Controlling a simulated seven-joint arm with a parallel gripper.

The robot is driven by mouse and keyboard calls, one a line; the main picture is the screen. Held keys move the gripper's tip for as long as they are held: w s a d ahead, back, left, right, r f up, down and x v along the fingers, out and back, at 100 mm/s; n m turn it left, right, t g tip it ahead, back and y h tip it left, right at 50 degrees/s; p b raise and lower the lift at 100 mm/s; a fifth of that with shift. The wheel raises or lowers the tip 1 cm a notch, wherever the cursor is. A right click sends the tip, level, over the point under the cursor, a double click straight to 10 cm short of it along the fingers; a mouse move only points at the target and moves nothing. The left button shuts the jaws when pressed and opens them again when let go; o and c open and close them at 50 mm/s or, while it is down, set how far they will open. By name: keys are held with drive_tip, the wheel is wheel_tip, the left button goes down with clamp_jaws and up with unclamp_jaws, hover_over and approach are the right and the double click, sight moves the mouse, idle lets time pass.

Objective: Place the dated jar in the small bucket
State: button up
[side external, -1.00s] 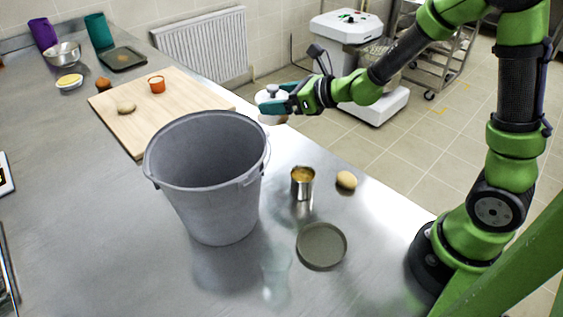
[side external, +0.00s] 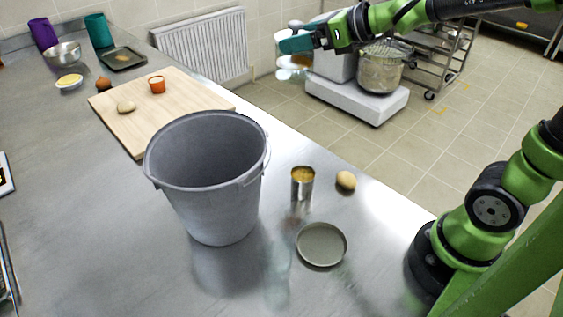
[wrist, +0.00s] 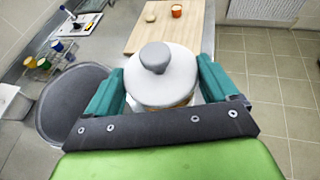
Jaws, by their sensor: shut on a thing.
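My gripper (side external: 297,44) is shut on a white lidded jar (wrist: 162,88), held high above the counter. In the wrist view the jar sits between the teal fingers, with a grey knob on its pale lid and a sliver of orange-brown below. The jar also shows, partly covered by the fingers, in the side view (side external: 291,62). No date can be read on it. The grey bucket (side external: 215,205) stands upright on the steel counter, lower and to the left of the gripper in the side view. It also shows at the left in the wrist view (wrist: 55,125). Its visible inside looks empty.
Near the bucket are an open tin (side external: 302,184), a potato-like item (side external: 346,180) and a round shallow dish (side external: 321,245). A wooden board (side external: 180,105) lies behind it with an orange cup (side external: 156,84).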

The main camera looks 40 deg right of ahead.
drive_tip(key=shift+r, duration=2.8)
drive_tip(key=s+a+n+g+y, duration=0.3)
drive_tip(key=a+n+y, duration=0.1)
drive_tip(key=a, duration=0.8)
drive_tip(key=s+a+n+g+y, duration=0.2)
drive_tip(key=a+n+g+y, duration=0.15)
drive_tip(key=a, duration=0.95)
drive_tip(key=s+a+n+g+y, duration=0.2)
drive_tip(key=s+a+n+g, duration=0.7)
drive_tip(key=s+a, duration=1.05)
wheel_tip(320, 180, down, 25)
drive_tip(key=s, duration=0.1)
drive_tip(key=shift+w+a+f, duration=0.8)
drive_tip(key=shift+w+a, duration=0.15)
drive_tip(key=shift+a, duration=1.5)
drive_tip(key=shift+w+a+f, duration=0.85)
drive_tip(key=shift+w+a, duration=0.05)
drive_tip(key=shift+a, duration=1.55)
drive_tip(key=shift+w+a+f, duration=0.8)
drive_tip(key=shift+w+a, duration=0.15)
drive_tip(key=shift+a, duration=1.5)
